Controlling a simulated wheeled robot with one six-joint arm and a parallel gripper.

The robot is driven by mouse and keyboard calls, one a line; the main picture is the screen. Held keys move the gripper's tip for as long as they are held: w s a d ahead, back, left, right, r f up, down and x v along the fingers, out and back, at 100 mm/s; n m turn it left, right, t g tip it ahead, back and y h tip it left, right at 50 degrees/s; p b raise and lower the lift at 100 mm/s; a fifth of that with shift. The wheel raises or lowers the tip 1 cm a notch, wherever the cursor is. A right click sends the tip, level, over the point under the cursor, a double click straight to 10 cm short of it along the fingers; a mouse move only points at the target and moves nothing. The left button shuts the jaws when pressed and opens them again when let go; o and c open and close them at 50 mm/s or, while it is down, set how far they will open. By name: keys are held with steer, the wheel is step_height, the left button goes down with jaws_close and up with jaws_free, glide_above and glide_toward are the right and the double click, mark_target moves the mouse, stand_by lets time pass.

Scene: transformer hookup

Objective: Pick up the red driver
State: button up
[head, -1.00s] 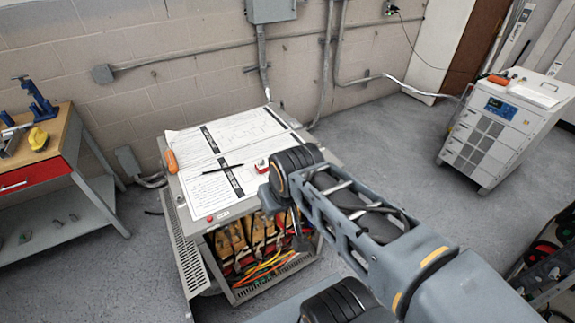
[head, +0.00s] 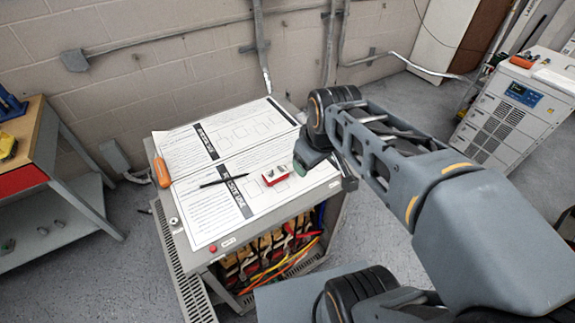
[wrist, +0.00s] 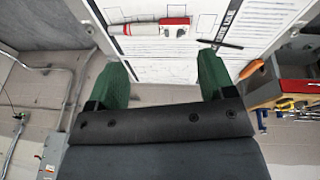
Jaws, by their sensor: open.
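In the wrist view, a slim tool with a red end, most likely the red driver (wrist: 121,30), lies on the white papers at the upper left. Its other end runs toward a small red-and-white box (wrist: 175,27), and I cannot tell where it stops. My gripper (wrist: 163,70) is open, its green fingers apart, with only paper between them. The tool lies beyond the fingertips, toward the left one. In the head view my gripper (head: 308,160) is above the right part of the cabinet top, and the tool is hidden there. The red-and-white box (head: 277,174) lies just left of it.
A black pen (head: 222,181) and an orange-handled tool (head: 162,172) lie on the cabinet top (head: 205,255). The cabinet's open front shows colored cables. A workbench (head: 33,150) stands left, a white unit (head: 515,105) right, and a wall behind.

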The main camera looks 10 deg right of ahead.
steer(key=shift+o, duration=0.3)
steer(key=w+f+n+g+b, duration=0.1)
steer(key=w+f+n+b, duration=0.2)
steer(key=w+n, duration=0.5)
steer(key=shift+w+a+f+n+g, duration=0.25)
steer(key=shift+w+a+n+g, duration=0.05)
steer(key=shift+w, duration=0.25)
steer(key=n+g+b, duration=0.1)
steer(key=n+b, duration=0.3)
steer(key=n, duration=0.4)
glide_above(290, 164)
step_height(290, 164, down, 13)
steer(key=shift+s+r, duration=0.1)
steer(key=shift+s, duration=0.05)
steer(key=shift+f+p, duration=0.4)
steer(key=shift+f, duration=2.7)
steer(key=c, duration=1.2)
